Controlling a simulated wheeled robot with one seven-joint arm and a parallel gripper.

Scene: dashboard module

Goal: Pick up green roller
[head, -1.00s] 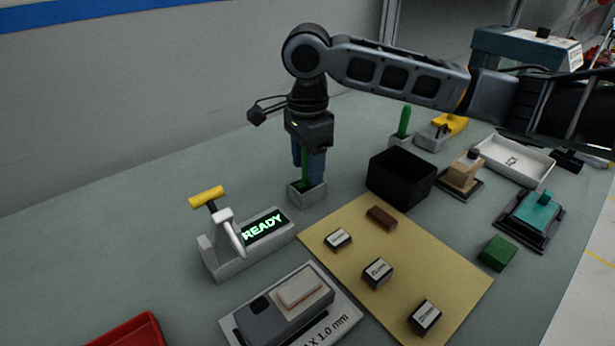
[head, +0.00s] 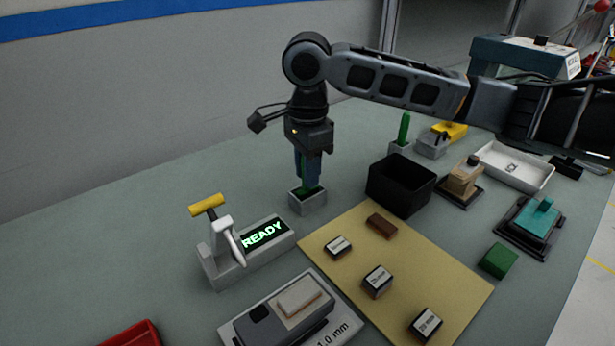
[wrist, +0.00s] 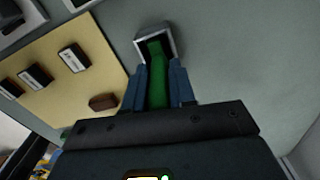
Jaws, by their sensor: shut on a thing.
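A green roller (wrist: 158,88) stands upright between the fingers of my gripper (head: 308,180), which is shut on it. In the head view, the fingers hide most of the roller. Its lower end points into a small grey square holder (head: 308,203); I cannot tell whether it touches the bottom. The holder also shows in the wrist view (wrist: 140,50), just beyond the fingertips. A second green roller (head: 403,127) stands in another grey holder (head: 399,149) farther back right.
A black open bin (head: 400,188) is right of my gripper. A grey device reading READY with a yellow-handled lever (head: 207,204) is in front left. A tan mat (head: 385,275) carries small blocks. The table left of the holder is clear.

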